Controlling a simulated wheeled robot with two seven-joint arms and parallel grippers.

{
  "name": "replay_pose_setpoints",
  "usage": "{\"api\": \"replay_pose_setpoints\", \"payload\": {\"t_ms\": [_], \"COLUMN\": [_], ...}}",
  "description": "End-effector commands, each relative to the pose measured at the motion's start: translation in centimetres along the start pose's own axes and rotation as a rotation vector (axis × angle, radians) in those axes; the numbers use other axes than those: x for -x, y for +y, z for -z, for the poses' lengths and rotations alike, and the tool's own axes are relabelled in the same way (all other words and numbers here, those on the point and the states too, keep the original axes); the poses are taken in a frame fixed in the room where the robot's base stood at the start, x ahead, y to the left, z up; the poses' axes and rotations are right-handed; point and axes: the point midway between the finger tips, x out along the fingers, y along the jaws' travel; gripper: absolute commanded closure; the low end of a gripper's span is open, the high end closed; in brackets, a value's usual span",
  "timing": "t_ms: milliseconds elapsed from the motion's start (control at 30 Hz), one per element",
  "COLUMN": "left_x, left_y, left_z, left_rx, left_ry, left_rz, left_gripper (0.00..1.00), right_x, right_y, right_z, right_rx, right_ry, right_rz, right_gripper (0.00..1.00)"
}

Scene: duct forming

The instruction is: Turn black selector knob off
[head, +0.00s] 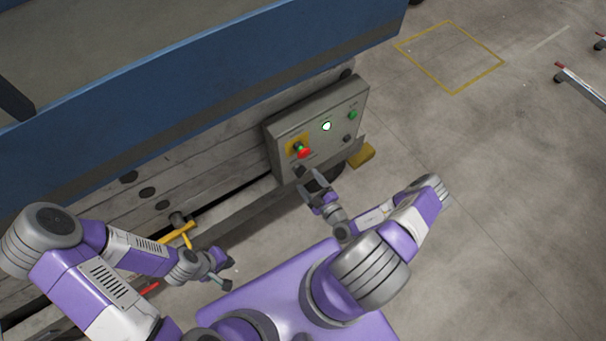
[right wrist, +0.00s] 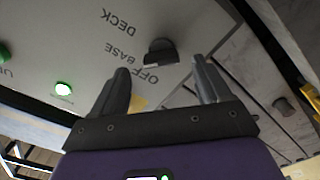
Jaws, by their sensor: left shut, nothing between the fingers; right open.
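The black selector knob (right wrist: 161,52) is on the grey panel, with the printed words OFF, BASE and DECK beside it in the right wrist view. In the head view, a dark knob (head: 299,170) shows at the panel's lower left corner. My right gripper (head: 311,183) is open just in front of that corner. In the right wrist view, the knob shows beyond and between the two fingertips of the right gripper (right wrist: 160,67), apart from both. Which label the knob points at is unclear. My left gripper (head: 224,272) is shut and empty, low and away from the panel.
The control panel (head: 275,133) also carries a red button on yellow (head: 304,153), a lit white lamp (head: 326,126), a green button (head: 352,115) and another dark knob (head: 347,138). A blue platform edge (head: 200,75) overhangs it.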

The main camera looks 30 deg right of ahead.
Motion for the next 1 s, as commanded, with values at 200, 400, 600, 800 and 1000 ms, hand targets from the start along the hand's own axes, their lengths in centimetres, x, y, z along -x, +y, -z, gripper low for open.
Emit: {"api": "replay_pose_setpoints", "payload": {"t_ms": [200,400,600,800,1000], "left_x": [-0.6,-0.7,-0.7,-0.7,-0.7], "left_y": [-0.2,-0.3,-0.2,-0.2,-0.2], "left_z": [0.0,0.0,0.0,0.0,0.0], "left_rx": [0.000,0.000,0.000,0.000,0.000], "left_ry": [0.000,0.000,0.000,0.000,0.000], "left_rz": [0.000,0.000,0.000,0.000,0.000], "left_gripper": [1.00,1.00,1.00,1.00,1.00], "right_x": [-3.2,-4.2,-4.3,-4.3,-4.2], "right_y": [-0.1,-0.1,-0.1,-0.1,-0.1], "right_z": [0.0,0.0,0.1,0.1,0.1], "right_rx": [0.003,0.002,0.003,0.003,0.003], "right_ry": [0.003,0.002,0.002,0.003,0.003], "right_rz": [0.002,0.004,0.004,0.004,0.004], "right_gripper": [0.23,0.23,0.23,0.51,0.79]}}
